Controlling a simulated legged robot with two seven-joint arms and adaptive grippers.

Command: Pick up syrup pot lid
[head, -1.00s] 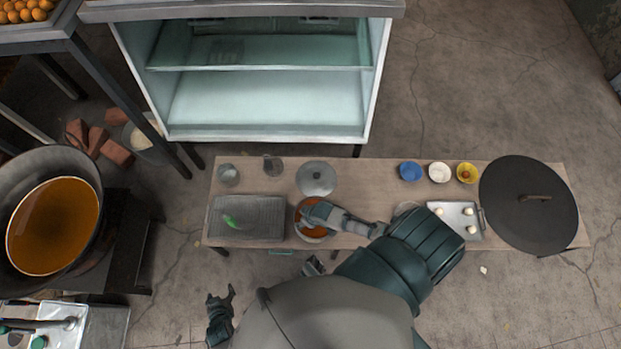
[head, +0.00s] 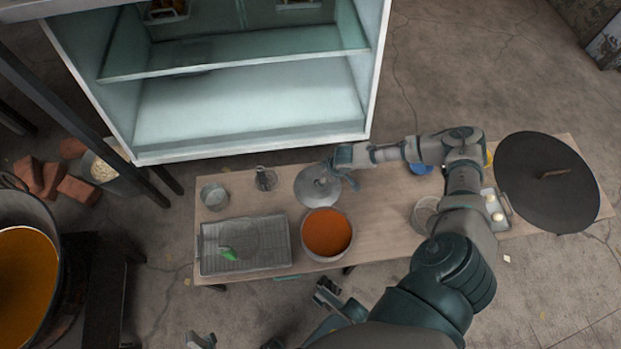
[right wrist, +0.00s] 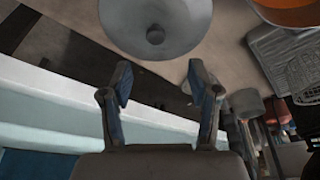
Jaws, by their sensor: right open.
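The grey round syrup pot lid (head: 313,190) with a centre knob lies on the table behind the pot. The pot of orange-brown syrup (head: 327,232) stands uncovered just in front of it. My right gripper (head: 340,172) is at the lid's right side in the head view, partly covering its edge. In the right wrist view the fingers (right wrist: 158,82) are spread and empty, with the lid (right wrist: 180,22) and its dark knob ahead of the tips.
A wire rack tray (head: 275,264) holding something green is left of the pot. A glass jar (head: 265,178) and a metal cup (head: 214,197) stand behind it. An open glass-shelved cabinet (head: 250,150) stands behind the table.

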